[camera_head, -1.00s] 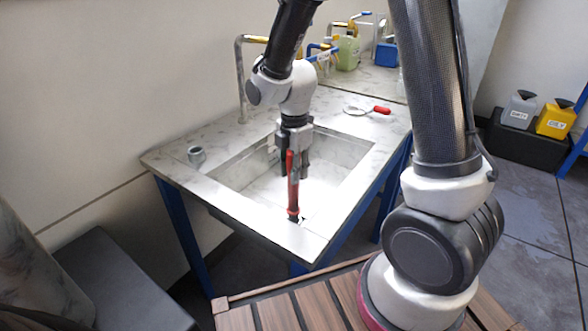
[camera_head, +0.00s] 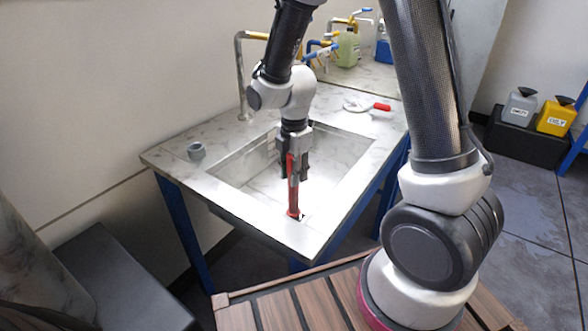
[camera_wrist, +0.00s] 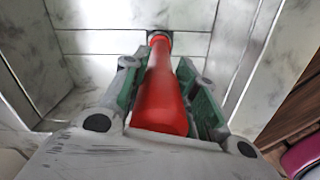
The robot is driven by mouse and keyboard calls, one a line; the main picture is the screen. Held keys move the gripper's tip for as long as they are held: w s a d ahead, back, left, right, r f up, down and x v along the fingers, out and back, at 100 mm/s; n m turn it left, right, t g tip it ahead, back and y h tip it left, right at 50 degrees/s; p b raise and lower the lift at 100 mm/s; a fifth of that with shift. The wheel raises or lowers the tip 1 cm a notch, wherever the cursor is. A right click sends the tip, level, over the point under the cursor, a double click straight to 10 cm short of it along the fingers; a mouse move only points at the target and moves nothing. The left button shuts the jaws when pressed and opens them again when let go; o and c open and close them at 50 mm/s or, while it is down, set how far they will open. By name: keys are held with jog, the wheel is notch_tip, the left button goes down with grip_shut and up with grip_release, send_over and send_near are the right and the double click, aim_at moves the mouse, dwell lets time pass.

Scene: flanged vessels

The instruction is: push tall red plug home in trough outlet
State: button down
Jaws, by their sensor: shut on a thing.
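The tall red plug (camera_head: 293,196) stands close to upright inside the trough (camera_head: 235,170), near its front end. Its lower end is at the dark outlet (camera_head: 300,217); how deep it sits I cannot tell. My gripper (camera_head: 293,176) points down into the trough and is shut on the plug's upper part. In the wrist view the red plug (camera_wrist: 162,90) lies between the green-padded fingers of my gripper (camera_wrist: 160,85). Its far end meets the dark outlet (camera_wrist: 178,44), and the plug covers part of that opening.
A red-handled tool (camera_head: 380,106) lies on the back right of the bench. Bent pipes (camera_head: 240,75) rise behind the trough. Grey (camera_head: 519,107) and yellow (camera_head: 555,118) containers stand far right.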

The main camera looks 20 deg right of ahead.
jog(key=shift+f, duration=0.8)
jog(key=c, duration=1)
grip_release()
jog(key=shift+c, duration=0.2)
